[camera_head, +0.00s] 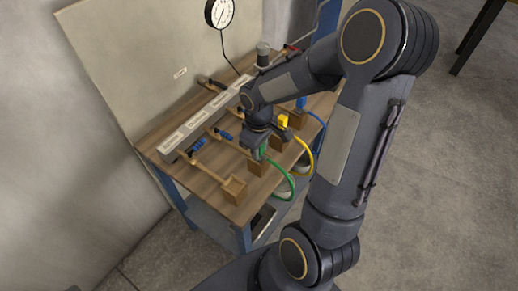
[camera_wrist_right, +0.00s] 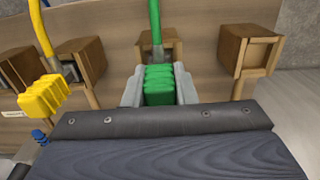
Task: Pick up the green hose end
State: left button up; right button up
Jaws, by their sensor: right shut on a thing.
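The green hose end (camera_wrist_right: 158,84) is a ribbed green block between the two fingers of my right gripper (camera_wrist_right: 160,90), which is shut on it. The green hose runs away from it in the right wrist view. In the head view, my right gripper (camera_head: 260,150) is over the front part of the workbench, and the green hose (camera_head: 285,183) hangs in a curve over the bench edge beside it. The hose end is mostly hidden there by the gripper. My left gripper is not in view.
A yellow hose end (camera_head: 283,120) and a blue hose end (camera_head: 301,102) stand further along the bench (camera_head: 205,180). Wooden blocks (camera_wrist_right: 248,50) line the edge. A grey labelled bar (camera_head: 195,125) lies along the back, below a gauge (camera_head: 219,12).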

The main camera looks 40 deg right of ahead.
grip_shut()
